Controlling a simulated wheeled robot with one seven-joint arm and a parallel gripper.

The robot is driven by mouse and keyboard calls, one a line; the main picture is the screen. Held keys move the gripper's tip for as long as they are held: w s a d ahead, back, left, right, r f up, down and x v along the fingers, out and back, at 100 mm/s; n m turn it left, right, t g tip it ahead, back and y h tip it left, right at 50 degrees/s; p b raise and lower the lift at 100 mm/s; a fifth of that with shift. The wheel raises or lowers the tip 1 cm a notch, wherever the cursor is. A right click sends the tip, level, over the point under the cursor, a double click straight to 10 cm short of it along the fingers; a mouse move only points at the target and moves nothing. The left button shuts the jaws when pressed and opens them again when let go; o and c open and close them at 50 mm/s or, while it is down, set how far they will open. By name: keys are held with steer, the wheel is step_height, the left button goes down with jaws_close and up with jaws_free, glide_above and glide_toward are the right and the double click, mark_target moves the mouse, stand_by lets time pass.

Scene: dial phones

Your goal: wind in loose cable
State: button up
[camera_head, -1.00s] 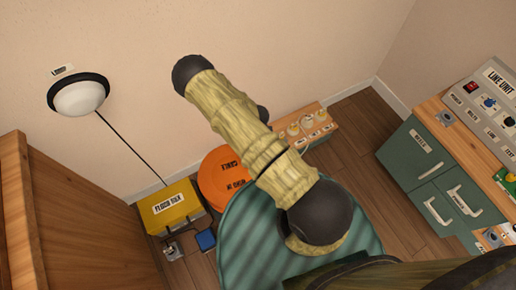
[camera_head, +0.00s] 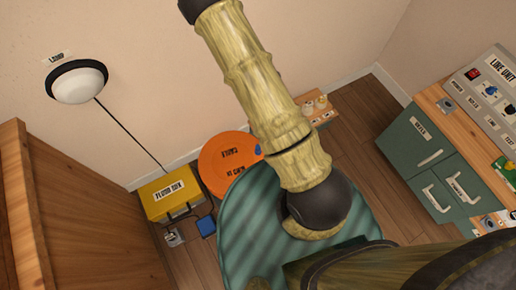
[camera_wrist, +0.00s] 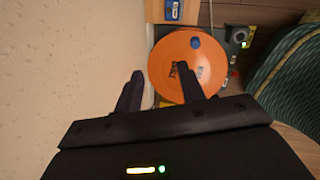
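An orange round cable reel (camera_head: 228,160) with a dark printed label lies on the floor by the wall, partly behind my arm in the head view. It also shows in the wrist view (camera_wrist: 178,55), with a blue knob (camera_wrist: 196,43) near its far rim. My gripper (camera_wrist: 160,90) shows in the wrist view with its two dark fingers apart and nothing between them. It is over the near side of the reel, apart from it as far as I can tell. In the head view my gripper is out of sight. No loose cable end is clear to me.
A yellow floor box (camera_head: 170,197) with a blue block (camera_head: 206,226) and a small socket plate (camera_head: 173,238) stands left of the reel. A wall lamp (camera_head: 79,82) has a cord running down to the box. A green cabinet (camera_head: 425,145) is at right; a wooden panel (camera_head: 75,215) is at left.

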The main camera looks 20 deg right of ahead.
steer(key=s+d+r+m, duration=0.1)
steer(key=s+r+m, duration=0.3)
steer(key=r+m, duration=1.1)
steer(key=s+a+r+m, duration=0.2)
steer(key=s+r+m, duration=0.6)
steer(key=s+r, duration=0.3)
steer(key=shift+r+y, duration=0.35)
steer(key=shift+y, duration=0.05)
steer(key=shift+w, duration=0.1)
